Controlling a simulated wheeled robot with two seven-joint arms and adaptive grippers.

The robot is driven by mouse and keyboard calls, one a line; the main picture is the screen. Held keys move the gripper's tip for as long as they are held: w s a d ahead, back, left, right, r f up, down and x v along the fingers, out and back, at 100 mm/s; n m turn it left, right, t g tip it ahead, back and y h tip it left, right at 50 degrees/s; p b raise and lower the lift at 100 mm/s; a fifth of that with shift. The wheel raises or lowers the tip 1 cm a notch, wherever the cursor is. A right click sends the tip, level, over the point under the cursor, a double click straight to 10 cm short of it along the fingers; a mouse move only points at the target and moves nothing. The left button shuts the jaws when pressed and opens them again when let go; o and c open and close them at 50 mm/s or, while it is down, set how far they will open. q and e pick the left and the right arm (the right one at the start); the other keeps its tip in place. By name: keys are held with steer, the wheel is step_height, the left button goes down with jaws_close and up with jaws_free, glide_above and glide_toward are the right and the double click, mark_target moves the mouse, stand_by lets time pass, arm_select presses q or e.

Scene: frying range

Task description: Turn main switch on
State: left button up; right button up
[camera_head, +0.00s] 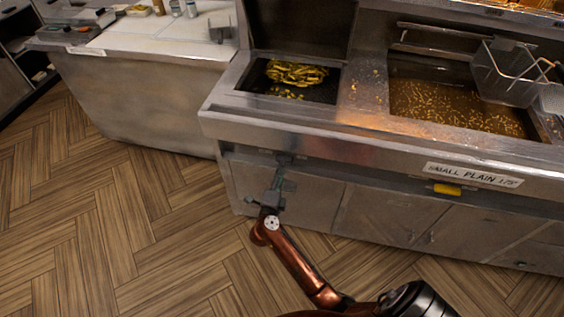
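My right gripper (278,178) is at the front of the steel frying range (330,135), just below its overhanging front edge at the left end. Its fingers point up and away from me, toward a small dark part (284,159) under that edge. This part may be the main switch, but it is too small to tell, and so is any contact with it. The fingertips are too small and dim to show whether they are open or shut. My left gripper is not in view.
The range holds a bay of fries (296,74), an oil vat (445,105) and a wire basket (505,75). A label (472,175) and a yellow piece (447,189) are on its front. A white-topped counter (160,35) stands left. Wooden floor (110,220) is clear.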

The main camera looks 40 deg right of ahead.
mark_target(285, 159)
steer(key=shift+b+x, duration=0.75)
steer(key=shift+x, duration=2.1)
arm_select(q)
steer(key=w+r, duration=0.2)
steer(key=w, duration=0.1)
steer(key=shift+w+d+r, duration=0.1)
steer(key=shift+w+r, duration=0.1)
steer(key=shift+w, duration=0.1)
arm_select(e)
steer(key=shift+c, duration=0.2)
jaws_close()
steer(key=shift+f, duration=0.1)
steer(key=shift+a, duration=0.15)
